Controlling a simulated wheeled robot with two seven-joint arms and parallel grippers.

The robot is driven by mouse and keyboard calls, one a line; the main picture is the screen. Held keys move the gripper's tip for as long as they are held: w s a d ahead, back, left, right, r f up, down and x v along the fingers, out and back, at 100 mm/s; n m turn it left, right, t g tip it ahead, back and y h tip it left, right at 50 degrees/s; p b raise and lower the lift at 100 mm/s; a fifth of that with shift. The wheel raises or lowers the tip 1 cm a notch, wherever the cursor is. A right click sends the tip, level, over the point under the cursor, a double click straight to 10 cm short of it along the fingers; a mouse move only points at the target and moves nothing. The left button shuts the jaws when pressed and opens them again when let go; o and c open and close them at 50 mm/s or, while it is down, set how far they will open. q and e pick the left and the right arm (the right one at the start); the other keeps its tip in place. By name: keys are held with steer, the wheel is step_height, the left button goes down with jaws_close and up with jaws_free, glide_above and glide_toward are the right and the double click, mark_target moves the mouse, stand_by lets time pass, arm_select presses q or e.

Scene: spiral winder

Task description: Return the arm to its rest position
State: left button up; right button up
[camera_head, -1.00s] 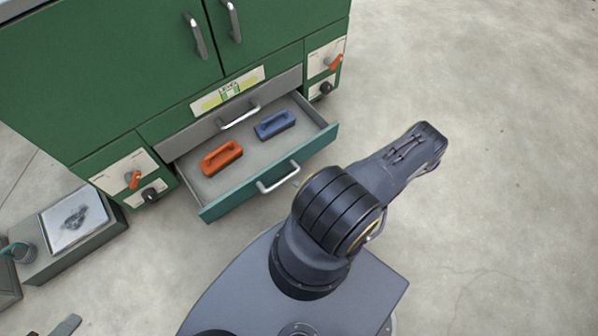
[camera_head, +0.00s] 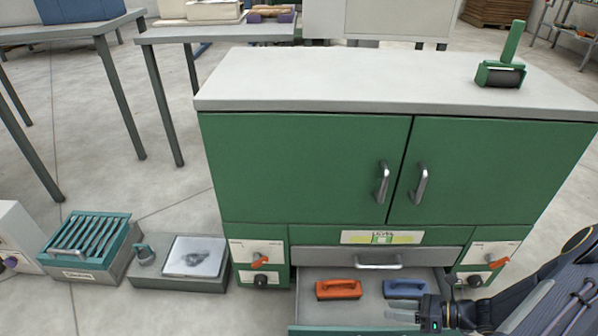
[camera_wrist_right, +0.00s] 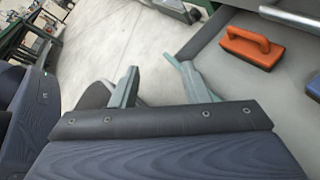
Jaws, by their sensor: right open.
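My right gripper (camera_head: 412,312) is at the lower right of the head view, in front of the green cabinet (camera_head: 305,165) and by the open drawer (camera_head: 335,329). In the right wrist view its two fingers (camera_wrist_right: 160,86) are spread apart with nothing between them. The right arm comes in from the lower right corner. An orange handled block (camera_head: 338,289) lies in the drawer and also shows in the right wrist view (camera_wrist_right: 250,46), right of the fingers. A blue handled block (camera_head: 404,288) lies just behind the gripper in the head view. My left gripper is out of view.
A green-handled roller (camera_head: 502,72) stands on the cabinet top. Grey boxes, one with a teal slatted top (camera_head: 90,238), and a plate (camera_head: 195,257) stand on the floor at left. Tables (camera_head: 215,33) are behind. Floor between is clear.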

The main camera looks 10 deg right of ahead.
steer(key=s+a+r+n+g+h, duration=0.1)
steer(key=s+a+r+n+h, duration=0.25)
steer(key=r+n, duration=0.55)
steer(key=s+a+r+n+h, duration=0.25)
steer(key=a+r+n, duration=0.35)
steer(key=n, duration=0.4)
steer(key=s+a+r+n+g+h, duration=0.1)
steer(key=s+a+r+n+h, duration=0.2)
steer(key=r+n, duration=0.65)
step_height(320, 180, up, 33)
steer(key=p, duration=3.3)
steer(key=shift+s+n+y, duration=0.35)
steer(key=shift+s+y, duration=0.05)
